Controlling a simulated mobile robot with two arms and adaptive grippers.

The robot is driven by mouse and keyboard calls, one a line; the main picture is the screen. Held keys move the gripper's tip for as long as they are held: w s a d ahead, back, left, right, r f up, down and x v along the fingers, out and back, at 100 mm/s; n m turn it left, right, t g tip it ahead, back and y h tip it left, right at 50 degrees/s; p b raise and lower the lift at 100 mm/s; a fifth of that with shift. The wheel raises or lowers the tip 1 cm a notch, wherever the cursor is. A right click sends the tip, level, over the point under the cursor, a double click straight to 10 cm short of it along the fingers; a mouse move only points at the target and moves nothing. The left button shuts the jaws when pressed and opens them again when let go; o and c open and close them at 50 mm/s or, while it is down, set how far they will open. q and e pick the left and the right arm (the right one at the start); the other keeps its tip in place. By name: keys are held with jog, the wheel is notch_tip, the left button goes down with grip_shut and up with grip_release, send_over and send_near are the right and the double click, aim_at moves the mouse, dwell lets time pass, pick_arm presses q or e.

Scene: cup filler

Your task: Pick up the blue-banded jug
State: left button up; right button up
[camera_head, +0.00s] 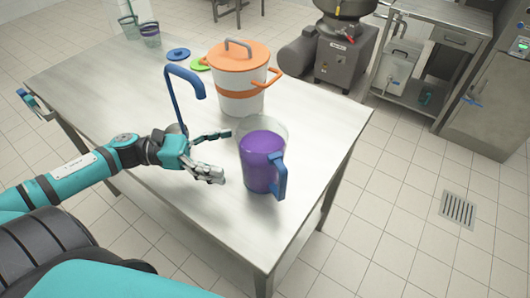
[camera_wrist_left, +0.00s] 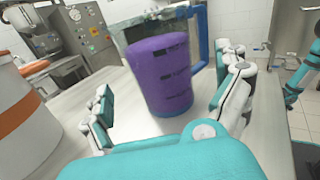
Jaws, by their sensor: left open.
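A clear jug (camera_head: 262,158) with purple contents and a blue handle stands upright near the right end of the steel table. No blue band shows on it in the head view. My left gripper (camera_head: 222,156) is open just left of it, fingers pointing at its side, and nothing is held. In the left wrist view the purple jug (camera_wrist_left: 168,75) lies between and beyond the two fingers, its handle at upper right. Two small clear vessels stand at the far left corner, one with a bluish band (camera_head: 150,37) and one with a greenish band (camera_head: 128,28).
A blue hooked rod (camera_head: 184,83) rises just behind my left wrist. A white pot with an orange lid (camera_head: 240,56) stands behind the jug. Blue and green discs (camera_head: 178,55) lie farther back. The table (camera_head: 110,90) is bare at left. Teal parts at the wrist view's right edge seem mine.

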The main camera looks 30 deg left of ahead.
aim_at(252, 164)
pick_arm(q)
notch_tip(252, 164, down, 4)
jog(key=shift+x, duration=1.05)
jog(key=shift+w+d, duration=0.15)
jog(key=x, duration=0.4)
jog(key=shift+p, duration=0.35)
jog(key=shift+w+d, duration=0.25)
jog(key=shift+d, duration=0.3)
jog(key=shift+c, duration=0.8)
jog(key=c, duration=1.2)
jog(key=shift+r, duration=0.1)
jog(key=shift+c, duration=0.4)
pick_arm(e)
jog(key=shift+s+r, duration=0.25)
jog(key=shift+s, duration=0.3)
